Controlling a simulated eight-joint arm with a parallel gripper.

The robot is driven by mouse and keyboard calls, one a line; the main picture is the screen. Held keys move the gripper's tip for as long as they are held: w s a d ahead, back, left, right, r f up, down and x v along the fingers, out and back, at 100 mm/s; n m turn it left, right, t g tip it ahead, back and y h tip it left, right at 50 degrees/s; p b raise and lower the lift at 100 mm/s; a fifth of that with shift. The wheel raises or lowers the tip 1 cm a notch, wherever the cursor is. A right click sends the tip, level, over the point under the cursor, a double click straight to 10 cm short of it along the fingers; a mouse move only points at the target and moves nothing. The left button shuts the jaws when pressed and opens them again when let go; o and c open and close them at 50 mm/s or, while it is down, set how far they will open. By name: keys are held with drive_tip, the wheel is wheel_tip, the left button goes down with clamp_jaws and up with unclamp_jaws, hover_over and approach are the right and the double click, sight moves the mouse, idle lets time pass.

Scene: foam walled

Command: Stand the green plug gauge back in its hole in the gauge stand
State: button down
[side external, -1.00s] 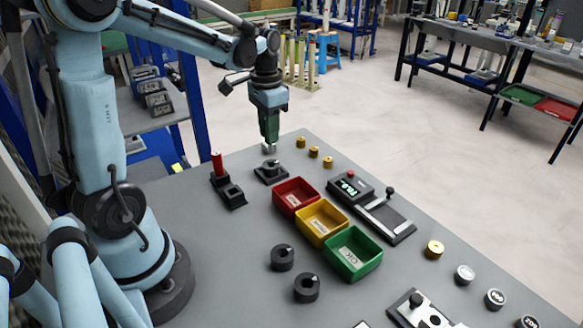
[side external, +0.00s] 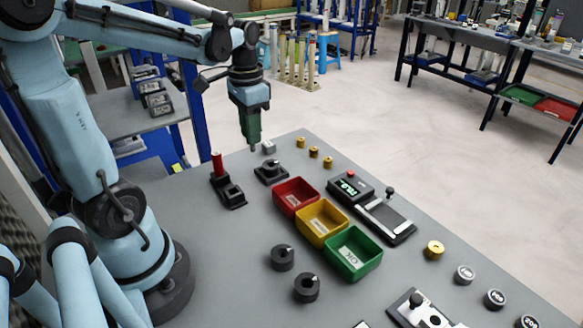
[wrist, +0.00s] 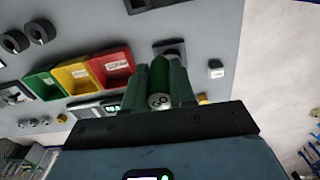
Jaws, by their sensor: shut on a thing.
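My gripper (side external: 252,130) hangs fingers down above the far left part of the table. In the wrist view its two dark green fingers (wrist: 160,80) are shut on the green plug gauge (wrist: 159,76), whose pale end is marked GO. In the side view the fingers mostly hide the gauge; only a small tip shows below them. The black gauge stand (side external: 234,199) is on the table, left of and nearer than my gripper. A red plug gauge (side external: 217,165) stands upright at its far end, and a square socket shows at its near end.
A small grey block (side external: 268,147) is just right of the gripper tip. Red (side external: 295,196), yellow (side external: 321,221) and green (side external: 353,252) bins stand nearer. Brass weights (side external: 314,152) are at the right.

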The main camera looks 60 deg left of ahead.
drive_tip(key=s+d, duration=0.2)
drive_tip(key=s, duration=0.4)
drive_tip(key=shift+s, duration=0.4)
drive_tip(key=shift+f, duration=2.9)
drive_tip(key=shift+f, duration=1.75)
drive_tip(key=c, duration=0.8)
unclamp_jaws()
drive_tip(key=shift+c, duration=0.2)
drive_tip(key=shift+r, duration=0.15)
wheel_tip(320, 180, up, 12)
drive_tip(key=shift+d, duration=0.1)
